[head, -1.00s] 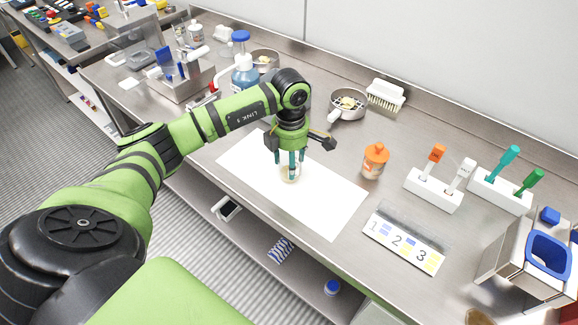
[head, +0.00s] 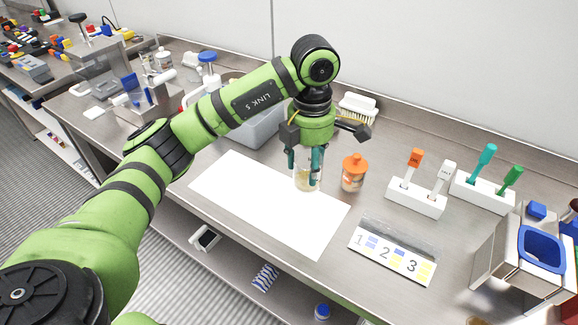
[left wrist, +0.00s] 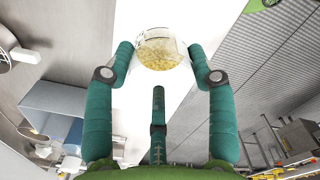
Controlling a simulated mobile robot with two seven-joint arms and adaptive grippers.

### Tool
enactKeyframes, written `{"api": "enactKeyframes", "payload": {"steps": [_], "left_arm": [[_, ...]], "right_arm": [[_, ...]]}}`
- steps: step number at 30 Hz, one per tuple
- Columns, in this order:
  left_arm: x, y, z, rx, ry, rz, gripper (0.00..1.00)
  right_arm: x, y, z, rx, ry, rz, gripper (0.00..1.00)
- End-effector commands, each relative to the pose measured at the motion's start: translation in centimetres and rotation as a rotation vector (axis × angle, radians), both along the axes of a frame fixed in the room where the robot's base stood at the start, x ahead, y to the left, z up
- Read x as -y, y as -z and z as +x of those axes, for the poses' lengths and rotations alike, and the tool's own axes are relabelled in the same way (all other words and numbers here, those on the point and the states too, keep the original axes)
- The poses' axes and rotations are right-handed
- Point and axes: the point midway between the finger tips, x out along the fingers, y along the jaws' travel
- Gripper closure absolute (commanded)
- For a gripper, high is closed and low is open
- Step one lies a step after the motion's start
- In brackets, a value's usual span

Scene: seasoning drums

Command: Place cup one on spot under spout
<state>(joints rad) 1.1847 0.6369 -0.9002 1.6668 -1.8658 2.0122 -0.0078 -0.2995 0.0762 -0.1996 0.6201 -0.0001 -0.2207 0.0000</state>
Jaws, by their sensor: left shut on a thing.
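Cup one appears to be the clear cup with yellow granules (head: 306,184), held upright by my left gripper (head: 304,164). The cup also shows in the left wrist view (left wrist: 160,50), between the teal fingers of my left gripper (left wrist: 161,62). In the head view it is by the far right part of the white sheet (head: 250,195); I cannot tell its height over the counter. A metal unit with a blue-rimmed opening (head: 497,268) stands at the right edge. I cannot make out a spout or a spot under it. My right gripper is not in view.
An orange-capped shaker (head: 353,175) stands close right of the cup. A strip numbered 1, 2, 3 (head: 393,253) lies in front of two white holders with coloured-handled tools (head: 415,203). A white brush (head: 358,106) lies behind the gripper. The white sheet's surface is clear.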

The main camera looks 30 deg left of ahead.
Motion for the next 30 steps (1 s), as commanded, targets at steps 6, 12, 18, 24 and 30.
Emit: {"api": "enactKeyframes", "payload": {"steps": [6,12,18,24,30], "left_arm": [[1.2,-0.8,0.0,0.000,0.001,0.000,0.81],[1.2,-0.5,-0.5,0.007,0.141,0.006,0.81],[1.3,0.4,-1.9,0.019,0.576,0.019,0.81],[1.4,1.6,-4.0,0.019,1.093,0.031,0.81],[1.6,2.9,-6.5,0.010,1.604,0.029,0.81]], "right_arm": [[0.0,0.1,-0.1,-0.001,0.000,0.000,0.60],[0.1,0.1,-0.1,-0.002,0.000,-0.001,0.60],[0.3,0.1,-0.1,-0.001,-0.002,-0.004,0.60],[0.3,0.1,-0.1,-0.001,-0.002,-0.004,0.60],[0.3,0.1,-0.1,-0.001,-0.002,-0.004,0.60]]}}
